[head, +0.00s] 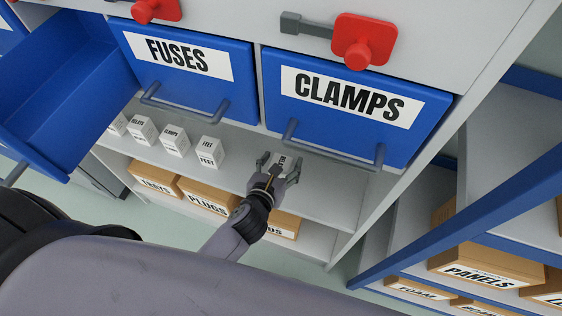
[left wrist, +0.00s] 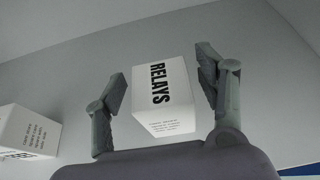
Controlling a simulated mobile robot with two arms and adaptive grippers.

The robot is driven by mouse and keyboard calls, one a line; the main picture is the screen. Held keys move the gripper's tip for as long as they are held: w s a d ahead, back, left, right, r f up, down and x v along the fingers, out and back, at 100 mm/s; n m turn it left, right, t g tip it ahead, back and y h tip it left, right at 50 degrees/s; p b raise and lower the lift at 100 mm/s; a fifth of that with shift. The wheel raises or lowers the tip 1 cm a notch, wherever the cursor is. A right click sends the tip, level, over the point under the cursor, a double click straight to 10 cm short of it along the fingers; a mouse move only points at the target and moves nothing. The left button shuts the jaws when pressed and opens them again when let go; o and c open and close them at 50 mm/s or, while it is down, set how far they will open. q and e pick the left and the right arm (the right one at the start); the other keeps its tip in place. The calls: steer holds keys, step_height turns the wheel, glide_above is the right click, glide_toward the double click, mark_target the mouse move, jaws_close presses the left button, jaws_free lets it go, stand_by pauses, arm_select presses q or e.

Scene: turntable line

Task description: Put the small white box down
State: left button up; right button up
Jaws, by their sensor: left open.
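A small white box (left wrist: 165,97) marked RELAYS stands between the parted fingers of my left gripper (left wrist: 163,88) in the left wrist view. The fingers are open, with a gap on either side of the box. In the head view, my left gripper (head: 279,167) reaches over the grey shelf (head: 322,200) below the CLAMPS drawer. The box (head: 283,160) shows there only in part between the fingers; my gripper hides the rest. The right gripper is not in view.
Several other small white boxes (head: 210,152) stand in a row to the left on the shelf; one box (left wrist: 28,135) is near my gripper. The blue CLAMPS drawer (head: 350,140) and its handle (head: 335,158) hang just above. Free shelf lies to the right.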

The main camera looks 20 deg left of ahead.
arm_select(q)
steer(key=shift+r, duration=0.2)
steer(key=v, duration=1.2)
